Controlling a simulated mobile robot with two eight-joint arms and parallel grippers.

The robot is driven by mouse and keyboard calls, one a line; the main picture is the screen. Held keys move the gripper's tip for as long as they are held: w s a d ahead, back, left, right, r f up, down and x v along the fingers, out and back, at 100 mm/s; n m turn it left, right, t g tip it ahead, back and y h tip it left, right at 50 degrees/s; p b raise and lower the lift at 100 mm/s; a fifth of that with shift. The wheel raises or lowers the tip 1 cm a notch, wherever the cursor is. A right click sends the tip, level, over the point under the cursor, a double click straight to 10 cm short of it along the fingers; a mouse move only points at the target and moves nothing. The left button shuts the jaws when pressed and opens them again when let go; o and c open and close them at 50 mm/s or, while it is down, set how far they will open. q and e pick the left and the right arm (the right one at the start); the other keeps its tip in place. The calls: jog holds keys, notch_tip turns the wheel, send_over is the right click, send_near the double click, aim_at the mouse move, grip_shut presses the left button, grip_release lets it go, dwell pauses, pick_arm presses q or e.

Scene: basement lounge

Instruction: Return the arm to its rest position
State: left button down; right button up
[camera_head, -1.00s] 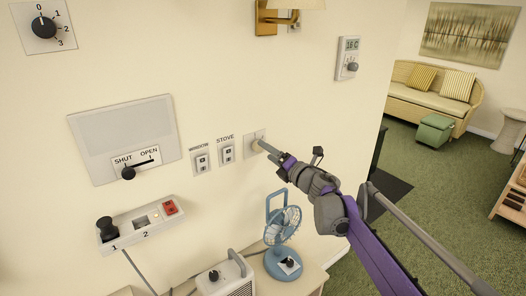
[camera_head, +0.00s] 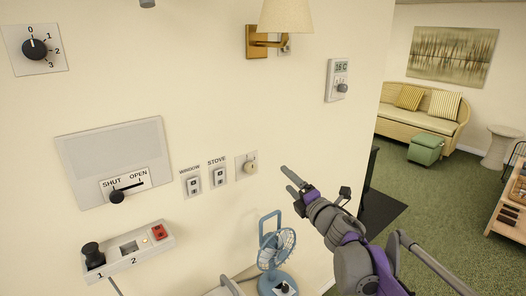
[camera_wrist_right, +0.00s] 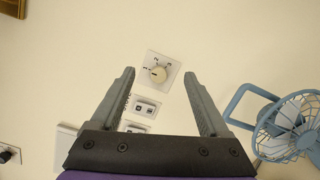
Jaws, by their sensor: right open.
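My right gripper (camera_head: 292,177) is in front of the wall, to the right of a small wall plate with a round cream knob (camera_head: 249,167). In the right wrist view its two fingers are spread wide with nothing between them (camera_wrist_right: 160,103). The knob also shows in that view (camera_wrist_right: 158,73), beyond the fingertips and apart from them. My right arm, purple and grey, comes in from the lower right. My left gripper does not show.
The wall carries WINDOW (camera_head: 193,185) and STOVE (camera_head: 219,177) switches, a SHUT/OPEN slider panel (camera_head: 110,140), a dial (camera_head: 35,48), a thermostat (camera_head: 338,80) and a lamp (camera_head: 286,15). A blue fan (camera_head: 272,250) stands below the gripper. Open carpet lies to the right.

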jog(key=s+d+f+m+g+h, duration=0.2)
jog(key=s+d+f+m+h, duration=0.35)
jog(key=s+m, duration=0.3)
jog(key=s+d+f+m+g+h, duration=0.1)
jog(key=s+d+f+m+h, duration=0.3)
jog(key=s+d+m, duration=0.35)
jog(key=s+a+f+m+g+y, duration=0.1)
jog(key=s+f+m+g, duration=0.3)
jog(key=s+f, duration=0.5)
jog(key=s+a+f+m+g+y, duration=0.1)
jog(key=s+a+f+m+g, duration=0.3)
jog(key=s+f, duration=0.5)
jog(key=s+m, duration=0.2)
jog(key=s, duration=0.3)
jog(key=shift+a, duration=0.15)
